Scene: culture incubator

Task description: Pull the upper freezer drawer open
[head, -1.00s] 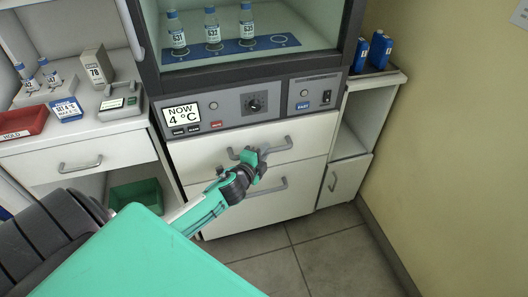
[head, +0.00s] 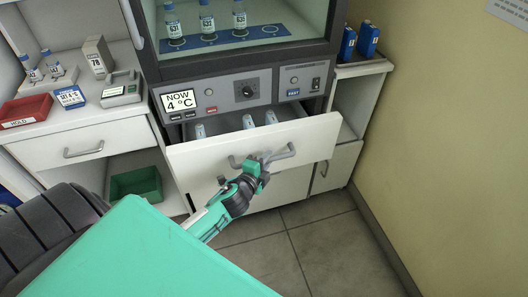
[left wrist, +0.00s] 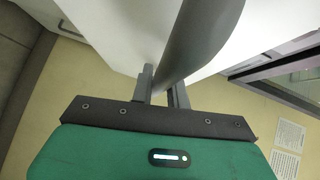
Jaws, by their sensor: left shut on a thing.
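The upper freezer drawer (head: 215,155) sits below the control panel and stands part-way out, with several bottle tops (head: 248,122) showing inside it. Its grey bar handle (head: 280,154) is on the front; the handle also shows large in the left wrist view (left wrist: 195,40). My left gripper (head: 262,165) is shut on this handle, with its fingers on either side of the bar. The lower drawer (head: 290,187) is shut behind and below, partly hidden by the upper one and my arm. My right gripper is not in view.
A side cabinet (head: 340,165) stands right. Tiled floor in front is clear.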

